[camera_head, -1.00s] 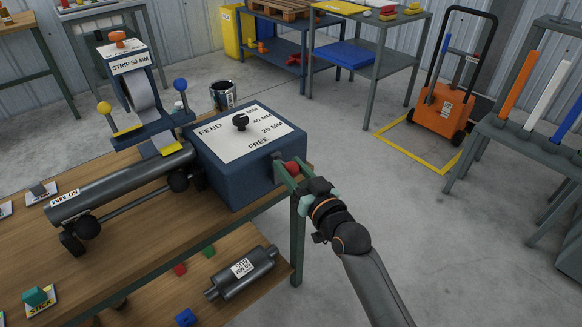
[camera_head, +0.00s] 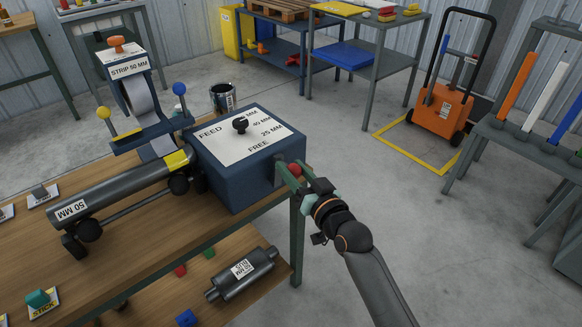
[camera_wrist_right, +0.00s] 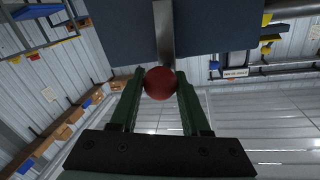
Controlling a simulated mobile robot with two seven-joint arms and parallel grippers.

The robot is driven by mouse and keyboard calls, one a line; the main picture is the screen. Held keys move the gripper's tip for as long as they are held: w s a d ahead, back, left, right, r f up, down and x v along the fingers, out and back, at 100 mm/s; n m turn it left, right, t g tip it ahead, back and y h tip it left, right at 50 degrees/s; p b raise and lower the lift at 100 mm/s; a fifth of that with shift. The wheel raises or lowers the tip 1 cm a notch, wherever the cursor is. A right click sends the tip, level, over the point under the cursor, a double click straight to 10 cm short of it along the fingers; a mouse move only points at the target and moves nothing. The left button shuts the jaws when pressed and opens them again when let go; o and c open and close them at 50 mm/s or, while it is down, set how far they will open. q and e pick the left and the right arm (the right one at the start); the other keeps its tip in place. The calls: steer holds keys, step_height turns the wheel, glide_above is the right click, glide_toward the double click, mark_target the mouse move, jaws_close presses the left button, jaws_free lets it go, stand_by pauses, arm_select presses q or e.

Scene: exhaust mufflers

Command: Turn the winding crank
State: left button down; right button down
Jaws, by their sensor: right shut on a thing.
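The winding crank shows as a red ball knob (camera_head: 295,170) at the right side of the blue feed box (camera_head: 238,180). In the right wrist view the red knob (camera_wrist_right: 160,83) sits at the end of a grey crank arm (camera_wrist_right: 164,35). My right gripper (camera_head: 288,172) is shut on the red knob, one green finger on each side of it. A grey tube (camera_head: 125,193) lies on rollers left of the box, with a "50 MM" label and a yellow band near its right end. A strip (camera_head: 141,100) runs down from the dispenser to the tube. My left gripper is not in view.
The feed box has a black selector knob (camera_head: 240,124) on its labelled top. A dark can (camera_head: 223,97) stands behind it. A muffler (camera_head: 241,273) lies on the lower shelf. Open floor lies right of the bench, with an orange cart (camera_head: 446,110) further back.

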steer(key=shift+w+d+f+m+g+p, duration=0.15)
steer(key=shift+w+d+m+p, duration=0.2)
steer(key=shift+m, duration=0.25)
steer(key=shift+w+d+r+m+g+p, duration=0.1)
steer(key=shift+w+d+m+g+p, duration=0.15)
steer(key=shift+m+p, duration=0.3)
steer(key=w+d+f+m+g+y+b, duration=0.2)
steer(key=f+m, duration=0.7)
steer(key=m, duration=0.6)
steer(key=shift+w+d+f+g+y+b, duration=0.2)
steer(key=shift+d+g+y+b, duration=0.1)
steer(key=shift+d+g+b, duration=0.3)
steer(key=shift+f+m, duration=0.1)
steer(key=shift+m, duration=0.15)
